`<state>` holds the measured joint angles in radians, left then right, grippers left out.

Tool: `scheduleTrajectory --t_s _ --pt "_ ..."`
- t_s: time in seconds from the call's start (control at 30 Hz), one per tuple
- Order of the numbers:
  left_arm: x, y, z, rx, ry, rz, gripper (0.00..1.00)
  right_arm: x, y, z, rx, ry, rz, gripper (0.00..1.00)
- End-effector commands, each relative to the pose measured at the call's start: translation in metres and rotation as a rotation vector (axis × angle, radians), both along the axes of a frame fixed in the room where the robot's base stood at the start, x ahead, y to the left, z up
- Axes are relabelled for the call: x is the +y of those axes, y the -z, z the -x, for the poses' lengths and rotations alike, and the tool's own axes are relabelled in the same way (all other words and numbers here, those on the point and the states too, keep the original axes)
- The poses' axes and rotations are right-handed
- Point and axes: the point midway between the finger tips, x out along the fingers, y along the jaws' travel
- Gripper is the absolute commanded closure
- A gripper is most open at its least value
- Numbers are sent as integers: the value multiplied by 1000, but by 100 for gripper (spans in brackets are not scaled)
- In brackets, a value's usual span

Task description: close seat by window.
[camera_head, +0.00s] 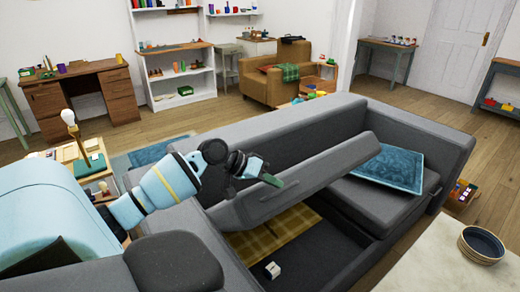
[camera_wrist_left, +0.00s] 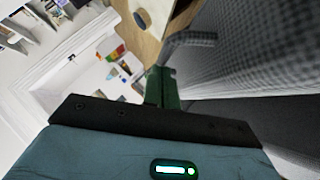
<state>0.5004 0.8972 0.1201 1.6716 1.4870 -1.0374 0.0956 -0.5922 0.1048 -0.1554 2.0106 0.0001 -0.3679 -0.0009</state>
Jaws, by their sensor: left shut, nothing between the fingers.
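The grey sofa has one seat (camera_head: 300,175) tilted up, with an open storage space (camera_head: 315,250) below it. A yellow plaid cloth (camera_head: 268,235) and a small white box (camera_head: 272,270) lie in that space. My right gripper is not in view.
The neighbouring seat is down and carries a blue cushion (camera_head: 390,168). The sofa backrest (camera_head: 260,130) stands behind the raised seat. A pale table with a dark bowl (camera_head: 482,244) is at the lower right. A side table with a lamp (camera_head: 70,120) stands at left.

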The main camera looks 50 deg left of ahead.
Motion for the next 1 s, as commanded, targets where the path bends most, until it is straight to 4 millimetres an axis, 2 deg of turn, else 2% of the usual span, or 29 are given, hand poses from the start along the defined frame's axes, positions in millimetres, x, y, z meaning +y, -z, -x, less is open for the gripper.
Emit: scheduleTrajectory --t_s 0.03,0.27,0.5,0.8,1.0 --pt "-15 11 2 0 6 -19 100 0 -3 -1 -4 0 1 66" --pt "-67 71 7 -9 5 -135 100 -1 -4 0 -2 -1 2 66" --pt "-113 144 11 -9 1 -207 100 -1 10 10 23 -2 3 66" --pt "-150 217 14 -10 0 -210 100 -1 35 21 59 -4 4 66" --pt "-163 247 15 -12 0 -211 100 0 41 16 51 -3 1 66"
